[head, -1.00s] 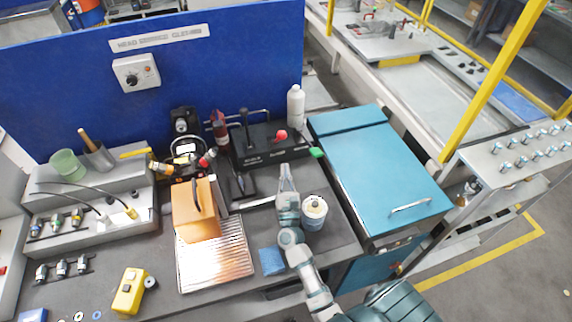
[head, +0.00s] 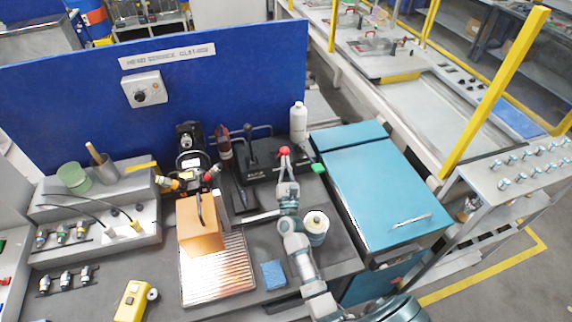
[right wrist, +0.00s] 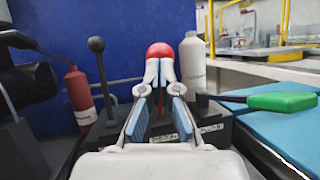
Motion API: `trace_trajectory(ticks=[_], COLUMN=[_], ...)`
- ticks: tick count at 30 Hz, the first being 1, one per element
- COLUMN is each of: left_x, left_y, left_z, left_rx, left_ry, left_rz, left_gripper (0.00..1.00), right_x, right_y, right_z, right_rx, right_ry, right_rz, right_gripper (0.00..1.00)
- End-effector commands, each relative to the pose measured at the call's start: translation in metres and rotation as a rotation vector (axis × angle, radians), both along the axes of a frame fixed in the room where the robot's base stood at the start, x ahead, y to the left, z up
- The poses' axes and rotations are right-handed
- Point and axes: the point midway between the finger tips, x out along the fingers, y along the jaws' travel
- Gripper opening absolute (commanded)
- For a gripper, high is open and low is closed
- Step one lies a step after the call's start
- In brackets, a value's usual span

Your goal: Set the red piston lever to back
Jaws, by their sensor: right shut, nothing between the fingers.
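The red piston lever shows as a red ball knob (head: 285,150) on the black lever box (head: 262,172) at the back of the bench. In the right wrist view the red knob (right wrist: 160,50) is straight ahead, just above and behind the fingertips. My right gripper (head: 286,164) is shut and empty, its fingertips at the knob; I cannot tell whether they touch it. It also shows in the right wrist view (right wrist: 159,68), where its fingers hide most of the lever's rod. My left gripper is not in view.
A black-knobbed lever (right wrist: 97,45) stands left of the red one, and a green-handled lever (right wrist: 283,102) lies to the right. A white bottle (head: 298,118) stands close behind. A round canister (head: 316,226) is beside my right forearm. A blue cabinet (head: 375,180) is to the right.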

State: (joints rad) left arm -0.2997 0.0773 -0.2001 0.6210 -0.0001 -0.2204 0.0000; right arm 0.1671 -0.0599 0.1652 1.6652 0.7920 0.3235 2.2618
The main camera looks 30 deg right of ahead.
Motion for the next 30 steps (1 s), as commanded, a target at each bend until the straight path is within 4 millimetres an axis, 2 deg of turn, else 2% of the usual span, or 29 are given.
trace_trajectory(ticks=[8, 12, 14, 30], left_x=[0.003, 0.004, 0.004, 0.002], left_y=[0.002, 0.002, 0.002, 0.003], left_z=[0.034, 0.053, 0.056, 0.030], left_rx=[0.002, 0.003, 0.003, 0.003], left_ry=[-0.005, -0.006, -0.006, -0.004], left_rz=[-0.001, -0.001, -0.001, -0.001], left_gripper=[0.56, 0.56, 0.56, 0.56], right_x=[0.010, 0.023, 0.030, 0.096], right_y=[-0.002, -0.006, -0.007, -0.023], right_z=[0.021, 0.031, 0.035, 0.060], right_rx=[0.028, 0.030, 0.030, 0.031], right_ry=[0.082, 0.133, 0.131, 0.129], right_rz=[-0.001, 0.000, 0.002, 0.000], right_gripper=[0.00, 0.00, 0.00, 0.00])
